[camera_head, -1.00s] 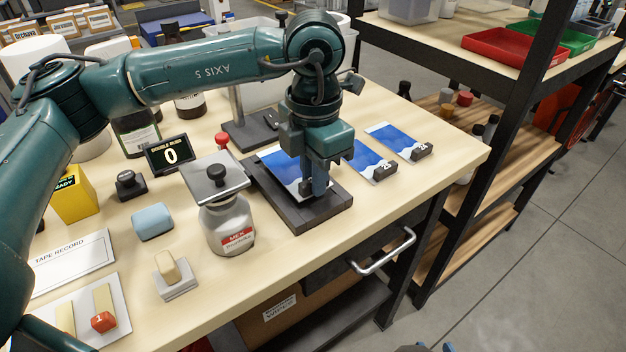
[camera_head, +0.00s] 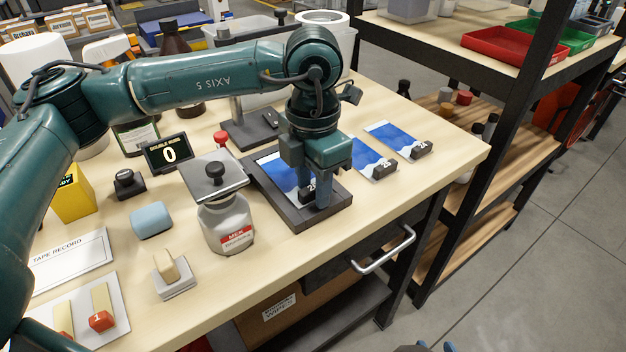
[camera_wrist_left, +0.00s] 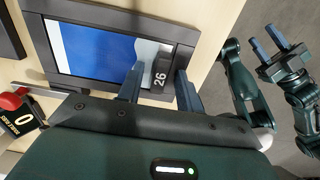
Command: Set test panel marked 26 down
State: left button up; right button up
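The test panel marked 26 (camera_head: 281,172) is a blue and white sheet with a dark end block (camera_wrist_left: 160,78) that carries the number. It lies flat inside the dark rectangular frame (camera_head: 256,178) on the table. My left gripper (camera_head: 311,188) is above the frame's near end. In the left wrist view its fingers (camera_wrist_left: 160,88) stand on either side of the block, with a visible gap to it, so it is open. My right gripper (camera_wrist_left: 272,44) shows at the right of the left wrist view, away from the panel, its fingers apart and empty.
Two similar panels (camera_head: 368,158) (camera_head: 388,138) lie right of the frame. The MEK jar (camera_head: 228,224) stands close on its left, with a counter reading 0 (camera_head: 169,153) behind. The table's front edge and a drawer handle (camera_head: 385,252) are nearby.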

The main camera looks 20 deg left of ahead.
pick_arm(q)
notch_tip(320, 180, up, 12)
jog(key=shift+r, duration=0.2)
dwell(0.4)
